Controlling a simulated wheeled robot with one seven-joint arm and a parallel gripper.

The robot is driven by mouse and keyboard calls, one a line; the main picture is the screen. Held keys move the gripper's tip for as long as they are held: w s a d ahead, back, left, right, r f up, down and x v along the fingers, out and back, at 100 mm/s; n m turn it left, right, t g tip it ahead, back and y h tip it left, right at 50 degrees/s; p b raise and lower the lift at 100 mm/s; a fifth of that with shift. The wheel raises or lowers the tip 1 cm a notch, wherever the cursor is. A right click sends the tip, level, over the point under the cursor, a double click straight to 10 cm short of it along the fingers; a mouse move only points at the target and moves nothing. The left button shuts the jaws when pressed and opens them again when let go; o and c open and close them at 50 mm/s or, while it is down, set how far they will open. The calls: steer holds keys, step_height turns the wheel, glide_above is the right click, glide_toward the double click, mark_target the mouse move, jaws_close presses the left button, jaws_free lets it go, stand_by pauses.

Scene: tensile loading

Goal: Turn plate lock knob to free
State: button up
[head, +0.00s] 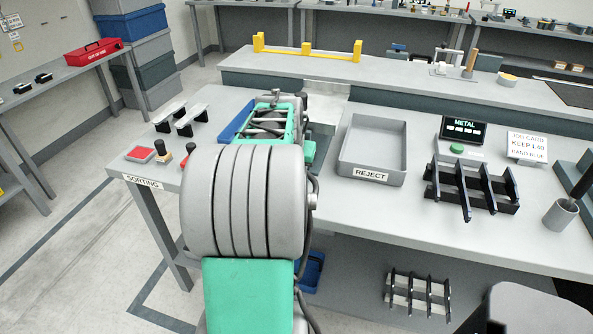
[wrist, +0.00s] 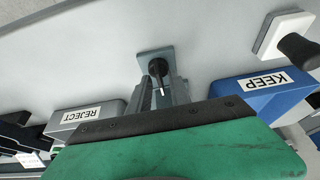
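A black knob (wrist: 158,68) with a white pointer mark sits on a small grey-blue square plate (wrist: 153,54) in the wrist view, near the centre top; it looks like the plate lock knob. My gripper (wrist: 162,94) reaches in from below, its green body with a dark edge filling the lower picture. Grey shapes extend from that edge close to the knob; whether they are fingers or part of the fixture is unclear. Contact cannot be made out. In the head view my grey and green arm hides the knob and the fingertips.
The blue KEEP bin (wrist: 266,92) is right of the knob in the wrist view. The REJECT tray (head: 372,148) stands right of my arm. A METAL display (head: 464,132) and dark rack (head: 470,190) are further right. A red pad (head: 141,154) lies left.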

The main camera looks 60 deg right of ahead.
steer(key=shift+r, duration=0.1)
steer(key=v, duration=0.7)
steer(key=shift+a+r, duration=0.2)
steer(key=shift+r, duration=0.1)
steer(key=shift+n+y, duration=0.8)
steer(key=shift+n, duration=0.1)
steer(key=a+f, duration=0.1)
steer(key=f, duration=0.1)
steer(key=a+f, duration=0.2)
steer(key=s+a+f, duration=0.1)
steer(key=a+f, duration=0.1)
steer(key=f, duration=0.1)
steer(key=shift+a+f, duration=0.15)
steer(key=shift+a, duration=0.05)
steer(key=w+a+f+n+y+p, duration=0.1)
steer(key=w+a+n+p, duration=0.2)
steer(key=a, duration=0.9)
steer(key=w+a+n+y+p, duration=0.1)
steer(key=w+a+n, duration=0.3)
steer(key=a, duration=0.8)
steer(key=w+a+r+n+t+p, duration=0.1)
steer(key=w+a+r+n, duration=0.1)
steer(key=a, duration=0.6)
steer(key=w+a+r+n+t+p, duration=0.1)
steer(key=a+r+n, duration=0.3)
steer(key=a, duration=0.4)
steer(key=shift+w+r+n+y+p, duration=0.2)
steer(key=shift+w+n+y+p, duration=0.2)
steer(key=shift+w+n, duration=0.35)
